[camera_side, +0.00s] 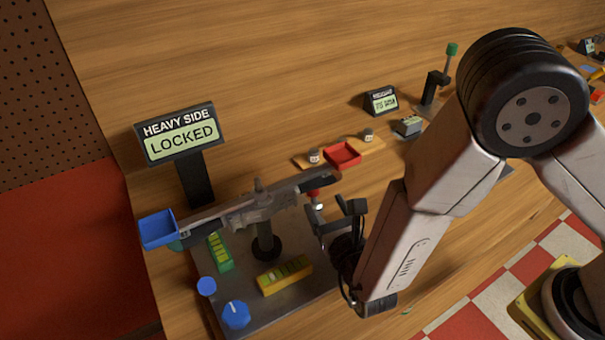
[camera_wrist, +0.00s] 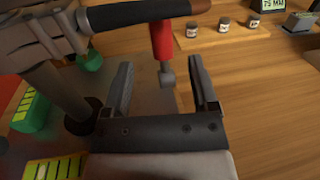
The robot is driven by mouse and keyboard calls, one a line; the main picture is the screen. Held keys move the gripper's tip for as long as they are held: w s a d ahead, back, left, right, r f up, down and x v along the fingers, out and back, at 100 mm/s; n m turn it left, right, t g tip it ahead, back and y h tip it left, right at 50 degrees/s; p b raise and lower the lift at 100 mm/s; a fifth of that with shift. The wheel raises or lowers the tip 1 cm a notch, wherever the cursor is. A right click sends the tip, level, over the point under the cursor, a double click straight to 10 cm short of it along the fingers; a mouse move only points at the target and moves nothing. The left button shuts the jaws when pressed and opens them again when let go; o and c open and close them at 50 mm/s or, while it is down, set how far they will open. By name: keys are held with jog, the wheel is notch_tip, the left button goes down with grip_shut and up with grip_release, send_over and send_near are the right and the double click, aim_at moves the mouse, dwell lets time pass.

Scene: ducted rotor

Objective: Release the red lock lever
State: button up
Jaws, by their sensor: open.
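The red lock lever (camera_side: 314,193) hangs under the right part of the grey beam (camera_side: 250,210). In the wrist view the lever (camera_wrist: 160,40) is red with a grey end pointing down. My gripper (camera_side: 337,212) is open and empty, just right of the lever in the side view. In the wrist view my gripper (camera_wrist: 162,75) has one finger on each side of the lever's grey end, with a gap to both. I cannot tell how deep the lever sits between the fingers. The sign (camera_side: 178,133) reads "HEAVY SIDE LOCKED".
A blue tray (camera_side: 158,229) hangs at the beam's left end. The base plate carries a post (camera_side: 264,243), a yellow block (camera_side: 284,275), a green block (camera_side: 220,252) and a blue knob (camera_side: 236,313). A red tray (camera_side: 342,154) and small jars sit behind.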

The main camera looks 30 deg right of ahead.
jog(key=shift+w+d, duration=0.25)
jog(key=shift+w, duration=0.95)
jog(key=shift+w+d, duration=0.2)
jog(key=shift+w, duration=0.95)
jog(key=shift+w+d, duration=0.25)
jog(key=shift+w, duration=0.95)
grip_shut()
